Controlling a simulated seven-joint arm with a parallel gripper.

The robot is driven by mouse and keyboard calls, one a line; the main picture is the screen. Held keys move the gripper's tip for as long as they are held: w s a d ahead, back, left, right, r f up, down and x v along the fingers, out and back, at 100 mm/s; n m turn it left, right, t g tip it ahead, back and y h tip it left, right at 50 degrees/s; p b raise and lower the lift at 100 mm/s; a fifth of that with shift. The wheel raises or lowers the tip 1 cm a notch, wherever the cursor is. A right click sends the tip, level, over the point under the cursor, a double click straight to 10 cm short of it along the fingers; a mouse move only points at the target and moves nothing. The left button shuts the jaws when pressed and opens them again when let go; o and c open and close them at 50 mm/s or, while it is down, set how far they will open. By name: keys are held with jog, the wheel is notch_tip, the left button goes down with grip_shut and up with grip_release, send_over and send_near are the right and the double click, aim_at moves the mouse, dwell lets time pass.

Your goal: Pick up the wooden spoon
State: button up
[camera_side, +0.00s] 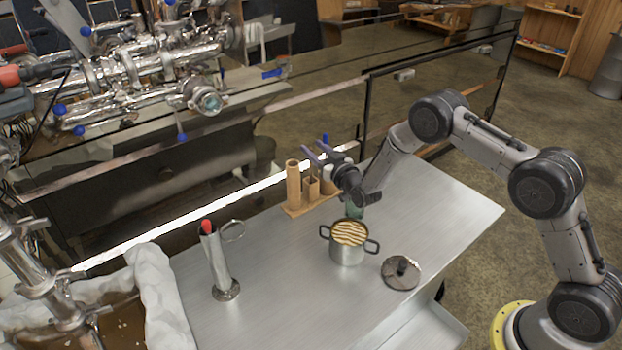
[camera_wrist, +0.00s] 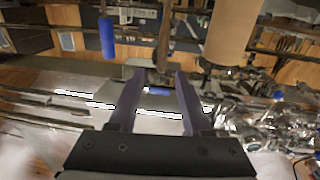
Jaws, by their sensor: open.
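My gripper (camera_side: 314,152) is above the right part of a small wooden holder (camera_side: 296,210) at the table's back edge. In the wrist view its two fingers (camera_wrist: 160,72) are apart with nothing clamped between them. A narrow brown upright piece (camera_wrist: 165,38), which looks like the wooden spoon, stands just beyond the fingertips, roughly in line with the gap. I cannot tell how far away it is. In the side view I cannot make out the spoon; my gripper and wrist cover part of the holder.
A tall wooden tube (camera_side: 293,184) stands left of my gripper, with a blue-ended tool (camera_side: 325,139) behind it. A pot (camera_side: 347,244) of tan, striped contents, a round lid (camera_side: 401,272) and a metal cylinder (camera_side: 219,262) stand on the table. The table's right part is clear.

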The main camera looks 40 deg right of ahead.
aim_at(311, 174)
jog(key=w+f, duration=0.2)
jog(key=w, duration=0.1)
jog(key=w+f, duration=0.1)
jog(key=w, duration=0.1)
jog(key=shift+d+f, duration=0.1)
jog(key=shift+d, duration=0.15)
jog(key=shift+c, duration=0.3)
grip_shut()
